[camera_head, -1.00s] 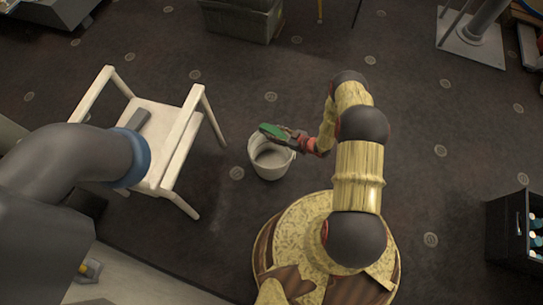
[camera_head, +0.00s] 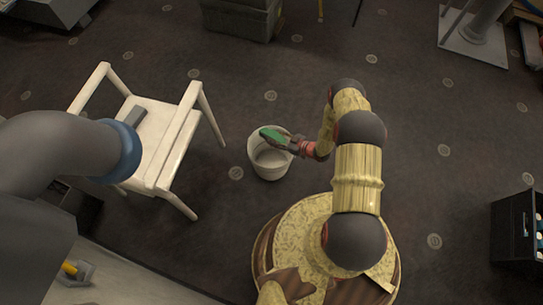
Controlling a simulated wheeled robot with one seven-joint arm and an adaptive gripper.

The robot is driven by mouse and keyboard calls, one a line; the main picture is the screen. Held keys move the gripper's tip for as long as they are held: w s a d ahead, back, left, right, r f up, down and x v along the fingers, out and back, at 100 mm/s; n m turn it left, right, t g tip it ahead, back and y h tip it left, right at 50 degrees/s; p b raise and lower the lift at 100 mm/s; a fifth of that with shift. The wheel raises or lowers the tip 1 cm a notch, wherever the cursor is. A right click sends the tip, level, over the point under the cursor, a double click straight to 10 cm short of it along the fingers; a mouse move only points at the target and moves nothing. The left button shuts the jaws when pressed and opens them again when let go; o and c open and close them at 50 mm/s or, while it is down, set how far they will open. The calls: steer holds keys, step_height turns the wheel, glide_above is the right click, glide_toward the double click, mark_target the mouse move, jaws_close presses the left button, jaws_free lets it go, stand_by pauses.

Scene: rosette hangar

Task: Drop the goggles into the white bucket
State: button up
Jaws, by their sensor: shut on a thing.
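The green goggles (camera_head: 272,136) are held in my gripper (camera_head: 283,142), over the mouth of the white bucket (camera_head: 268,172). The bucket stands upright on the dark floor, and the part of its inside that shows looks empty. My gripper is shut on the goggles and reaches in over the bucket from the right. The gripper and goggles hide part of the bucket's far right rim. The exact height above the rim is hard to tell from above.
A white chair (camera_head: 172,151) with a grey object on its seat stands left of the bucket. A dark crate with bottles (camera_head: 512,228) is at the right edge. A grey box (camera_head: 242,22) is at the back. The floor around the bucket is clear.

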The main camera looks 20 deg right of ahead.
steer(key=o, duration=1.3)
steer(key=shift+c, duration=0.2)
steer(key=v, duration=1.2)
